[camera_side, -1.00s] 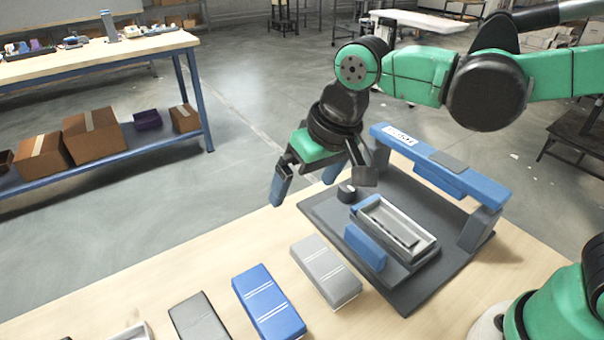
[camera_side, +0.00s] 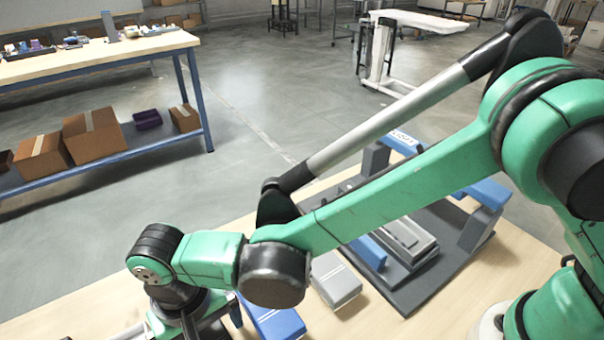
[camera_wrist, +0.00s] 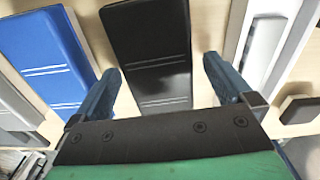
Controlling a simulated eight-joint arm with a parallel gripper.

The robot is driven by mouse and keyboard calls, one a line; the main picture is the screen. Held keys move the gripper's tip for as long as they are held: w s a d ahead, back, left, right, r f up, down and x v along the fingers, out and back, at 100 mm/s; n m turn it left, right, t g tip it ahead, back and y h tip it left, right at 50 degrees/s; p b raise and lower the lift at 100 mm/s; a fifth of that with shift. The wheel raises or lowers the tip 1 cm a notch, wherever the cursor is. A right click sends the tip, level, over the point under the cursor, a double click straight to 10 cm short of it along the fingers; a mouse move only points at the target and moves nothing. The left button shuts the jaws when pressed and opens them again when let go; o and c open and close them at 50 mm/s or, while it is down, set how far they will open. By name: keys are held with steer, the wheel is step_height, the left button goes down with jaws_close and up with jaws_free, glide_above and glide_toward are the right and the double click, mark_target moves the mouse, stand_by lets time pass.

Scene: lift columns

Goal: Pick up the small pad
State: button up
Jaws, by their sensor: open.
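A small dark pad (camera_wrist: 298,108) lies on the wooden table at the right edge of the wrist view, to the right of my gripper's right finger. My gripper (camera_wrist: 162,70) is open and empty, with its blue fingers spread. In the side view my arm hides most of the gripper, and the small pad does not show there.
A blue pad (camera_wrist: 42,52) lies left of the black one, and a grey tray (camera_wrist: 268,40) lies to its right. A light grey pad (camera_side: 335,280) and the dark fixture with a blue bridge (camera_side: 485,195) stand on the right of the table, partly behind my arm.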

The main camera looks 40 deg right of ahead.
steer(key=shift+f, duration=0.35)
steer(key=shift+c, duration=0.2)
steer(key=c, duration=1.2)
steer(key=shift+c, duration=0.2)
steer(key=shift+r, duration=0.15)
